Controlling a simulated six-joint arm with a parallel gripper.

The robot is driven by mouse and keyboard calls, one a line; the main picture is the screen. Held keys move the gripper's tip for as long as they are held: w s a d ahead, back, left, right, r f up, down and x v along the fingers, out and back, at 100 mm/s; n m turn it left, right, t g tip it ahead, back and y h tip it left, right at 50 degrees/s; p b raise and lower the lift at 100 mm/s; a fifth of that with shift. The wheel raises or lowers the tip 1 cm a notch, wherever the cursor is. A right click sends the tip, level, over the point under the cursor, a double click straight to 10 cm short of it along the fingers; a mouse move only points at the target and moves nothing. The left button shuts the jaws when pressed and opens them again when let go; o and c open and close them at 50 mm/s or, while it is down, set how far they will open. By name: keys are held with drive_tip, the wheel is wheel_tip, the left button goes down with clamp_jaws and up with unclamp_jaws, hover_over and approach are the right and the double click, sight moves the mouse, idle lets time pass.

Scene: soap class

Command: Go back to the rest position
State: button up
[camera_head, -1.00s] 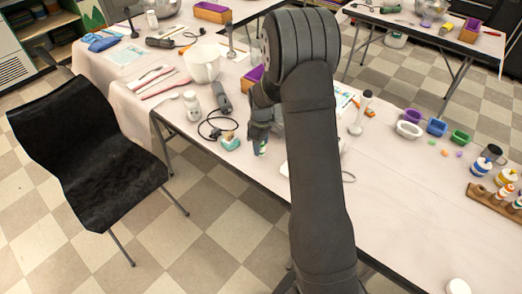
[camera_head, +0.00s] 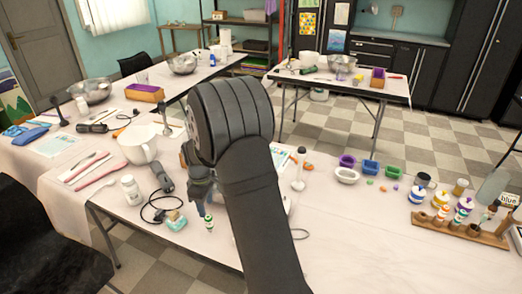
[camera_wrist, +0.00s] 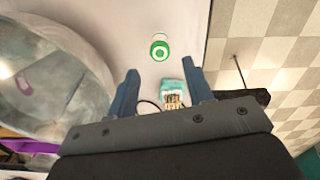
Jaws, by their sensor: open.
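My gripper (camera_wrist: 160,85) is open, its two blue-grey fingers spread with nothing between the tips in the wrist view. In the head view my gripper (camera_head: 200,190) is partly hidden behind my arm, over the table's front part. A small bottle with green and white parts (camera_head: 208,222) stands upright on the table just below it. From above, in the wrist view, the bottle shows as a green ring with a white centre (camera_wrist: 160,48), beyond the fingertips and apart from them.
A teal item (camera_head: 175,221) with a black cable lies left of the bottle. A white jug (camera_head: 138,146) and white jar (camera_head: 131,190) stand further left. A wooden rack (camera_head: 462,228) with bottles is at right. A large clear bowl (camera_wrist: 45,75) is close on the wrist view's left.

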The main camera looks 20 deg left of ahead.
sight(208, 216)
wheel_tip(208, 216, down, 12)
drive_tip(key=shift+r, duration=1.8)
